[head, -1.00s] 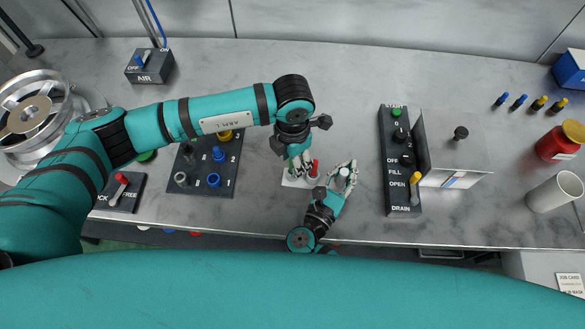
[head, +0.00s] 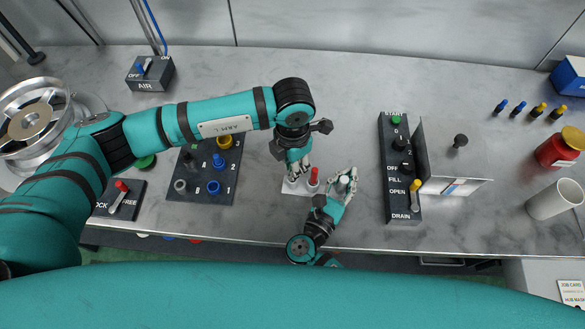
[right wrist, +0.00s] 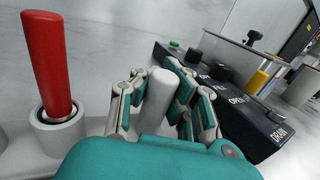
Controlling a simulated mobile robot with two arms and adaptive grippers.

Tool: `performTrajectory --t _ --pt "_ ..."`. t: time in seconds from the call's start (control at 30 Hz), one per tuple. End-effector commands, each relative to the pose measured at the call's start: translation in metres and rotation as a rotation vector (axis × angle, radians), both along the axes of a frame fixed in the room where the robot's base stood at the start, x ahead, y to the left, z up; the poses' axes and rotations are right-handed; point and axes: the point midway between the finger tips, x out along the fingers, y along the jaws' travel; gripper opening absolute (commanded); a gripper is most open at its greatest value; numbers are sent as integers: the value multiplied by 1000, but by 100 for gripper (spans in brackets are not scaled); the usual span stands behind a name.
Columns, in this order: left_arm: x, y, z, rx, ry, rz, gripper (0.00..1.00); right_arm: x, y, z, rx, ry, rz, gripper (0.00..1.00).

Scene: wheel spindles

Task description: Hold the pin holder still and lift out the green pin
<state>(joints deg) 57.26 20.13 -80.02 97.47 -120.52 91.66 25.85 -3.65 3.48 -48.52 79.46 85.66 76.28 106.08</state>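The white pin holder (head: 290,188) lies near the front edge of the bench. A red pin (head: 314,176) stands in it; in the right wrist view this red pin (right wrist: 47,62) sits in a round socket. A pale grey-white pin (head: 343,182) is right of it, upright between the fingers of my right gripper (right wrist: 157,88); its lower end is hidden, and I cannot tell whether the fingers press on it. My left gripper (head: 299,168) points down over the holder's left part and hides what is under it. I see no green pin.
A dark panel (head: 402,208) with FILL and DRAIN levers and a metal box (head: 462,160) stand to the right. A panel of coloured rings (head: 195,192) is on the left under my left arm. The bench behind the holder is clear.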

Motion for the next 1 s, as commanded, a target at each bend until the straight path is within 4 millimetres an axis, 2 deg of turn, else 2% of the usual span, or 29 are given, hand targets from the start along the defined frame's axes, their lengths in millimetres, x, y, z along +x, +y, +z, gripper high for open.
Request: performTrajectory --t 0.2,0.4,0.57,0.8,1.0 --pt "1 0 46 -2 -6 -2 0 0 0 0 -1 0 1 0" --pt "1 0 78 -2 -4 0 0 0 0 0 -1 0 0 0" --pt "0 0 88 -1 -2 -1 0 0 0 0 -1 0 0 0" --pt "0 0 89 0 -1 -1 0 0 0 0 -1 0 0 0" --pt "0 0 89 0 -1 -1 0 0 0 0 0 0 0 27"
